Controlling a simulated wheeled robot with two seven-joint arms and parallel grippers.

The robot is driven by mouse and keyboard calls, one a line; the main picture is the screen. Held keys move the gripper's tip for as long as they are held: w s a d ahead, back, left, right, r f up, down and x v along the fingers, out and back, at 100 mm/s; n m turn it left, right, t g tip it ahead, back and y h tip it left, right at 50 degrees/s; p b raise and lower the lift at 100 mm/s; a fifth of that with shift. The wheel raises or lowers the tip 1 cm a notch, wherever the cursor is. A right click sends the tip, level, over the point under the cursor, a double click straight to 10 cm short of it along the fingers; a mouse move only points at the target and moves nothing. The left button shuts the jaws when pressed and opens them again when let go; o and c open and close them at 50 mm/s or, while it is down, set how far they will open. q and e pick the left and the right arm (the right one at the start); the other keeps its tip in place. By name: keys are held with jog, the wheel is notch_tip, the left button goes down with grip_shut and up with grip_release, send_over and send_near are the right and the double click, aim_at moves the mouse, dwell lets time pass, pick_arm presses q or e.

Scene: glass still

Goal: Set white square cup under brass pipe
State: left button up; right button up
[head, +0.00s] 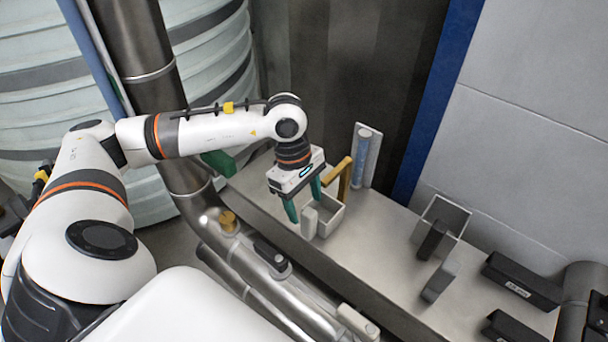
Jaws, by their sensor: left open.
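The white square cup (330,221) stands upright on the metal bench, with a pale upright block like a handle (310,222) on its near side. The brass pipe (338,171) is a bent yellow tube just behind the cup. Its outer end reaches towards the cup's back edge, partly behind my gripper. I cannot tell whether that end is right over the opening. My left gripper (303,201) has green fingers pointing down, spread apart, above and around the handle-like block. Contact is not clear. My right gripper is not in view.
Black boxes (521,282) lie farther right. A panel with a blue tube (361,158) stands behind the pipe. Metal pipes run along the bench's front.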

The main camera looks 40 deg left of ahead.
pick_arm(q)
jog(key=shift+w+p+v, duration=0.15)
jog(key=shift+p+v, duration=0.2)
jog(key=shift+v, duration=0.35)
jog(key=shift+w+p+v, duration=0.1)
jog(key=shift+p+v, duration=0.2)
jog(key=shift+v, duration=0.4)
jog(key=o, duration=0.6)
jog(key=shift+s, duration=0.1)
jog(key=shift+r, duration=0.1)
jog(key=v, duration=1.2)
jog(key=shift+b, duration=0.35)
